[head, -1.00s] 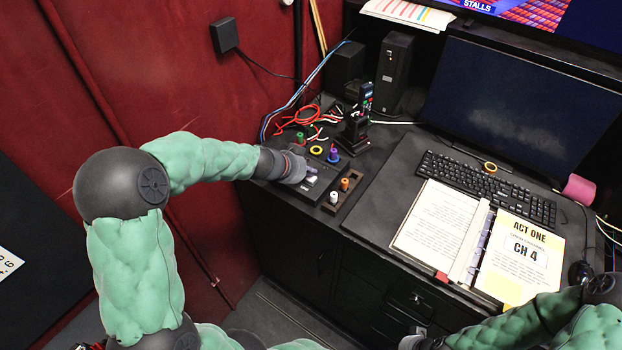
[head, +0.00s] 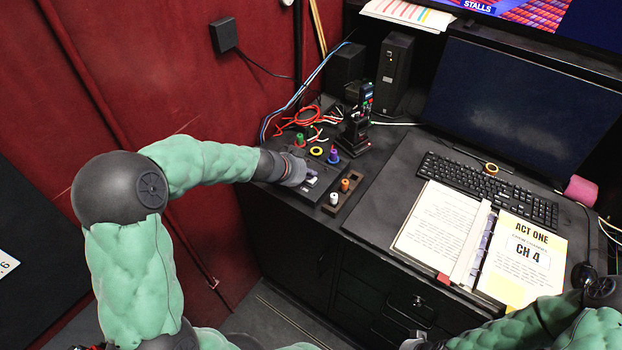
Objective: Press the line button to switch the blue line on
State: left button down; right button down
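A dark control panel (head: 313,192) lies on the left end of the black desk. A small white or grey button-like piece (head: 311,182) shows on it, right at the tip of my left gripper (head: 301,175). I cannot tell whether they touch. The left gripper points right and down over the panel, and its fingers are too small and dark to tell open from shut. I cannot make out a label or a lit blue line. My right arm is at the bottom right; its gripper (head: 420,343) is partly cut off by the lower edge.
A brown block with an orange peg (head: 345,185) and a white peg (head: 334,198) stands beside the panel. Behind are a yellow ring (head: 316,151), a purple-blue knob (head: 333,157), a green piece (head: 299,138), red cables (head: 297,121) and a black stand (head: 355,135). A keyboard (head: 487,188) and open binder (head: 478,240) lie right.

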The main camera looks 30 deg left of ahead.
aim_at(309, 180)
pick_arm(q)
jog(key=shift+f+b, duration=0.35)
jog(key=shift+b, duration=0.1)
dwell(0.5)
jog(key=shift+r, duration=0.1)
jog(key=shift+r+p, duration=0.5)
jog(key=shift+r, duration=0.3)
jog(key=shift+r+p, duration=1.8)
jog(key=shift+r, duration=0.75)
